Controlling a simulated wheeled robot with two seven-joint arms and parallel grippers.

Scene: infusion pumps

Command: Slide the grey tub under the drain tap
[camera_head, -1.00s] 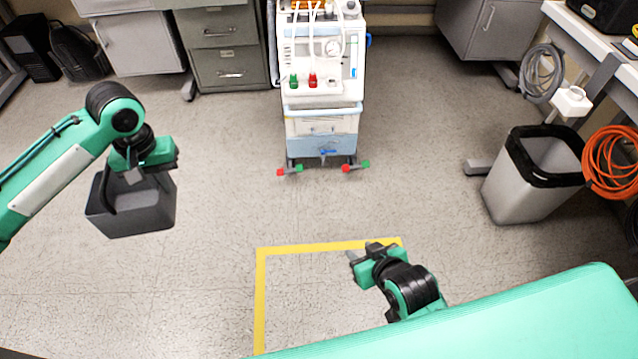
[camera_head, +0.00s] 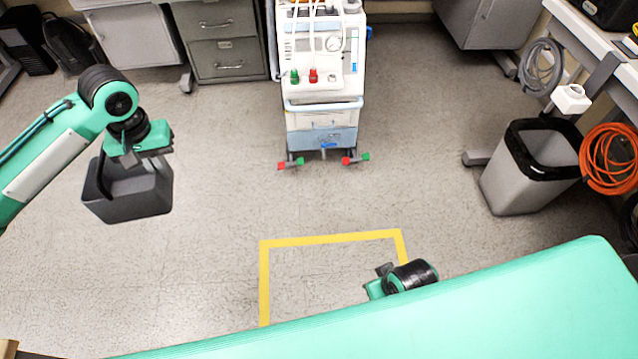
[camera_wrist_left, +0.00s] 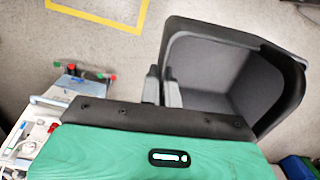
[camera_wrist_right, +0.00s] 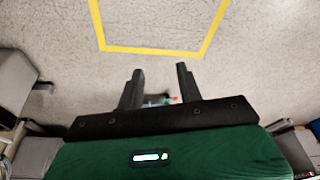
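The grey tub (camera_head: 140,200) is on the left in the head view, with its open top upward. Its dark inside and rim fill the upper right of the left wrist view (camera_wrist_left: 285,75). My left gripper (camera_head: 150,160) is at the tub's near-pump side; in the left wrist view its fingers (camera_wrist_left: 162,88) are close together with the tub's wall between them. The blue drain tap (camera_head: 328,146) is low on the front of the white pump cart (camera_head: 322,112), to the right of the tub and apart from it. My right gripper (camera_wrist_right: 160,85) is open and empty; in the head view it is partly hidden.
A yellow tape outline (camera_head: 330,239) marks the floor in front of the cart. The cart's feet have red and green ends (camera_head: 350,160). A waste bin (camera_head: 530,180) and an orange cable coil (camera_head: 608,160) are at the right. The floor between tub and cart is clear.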

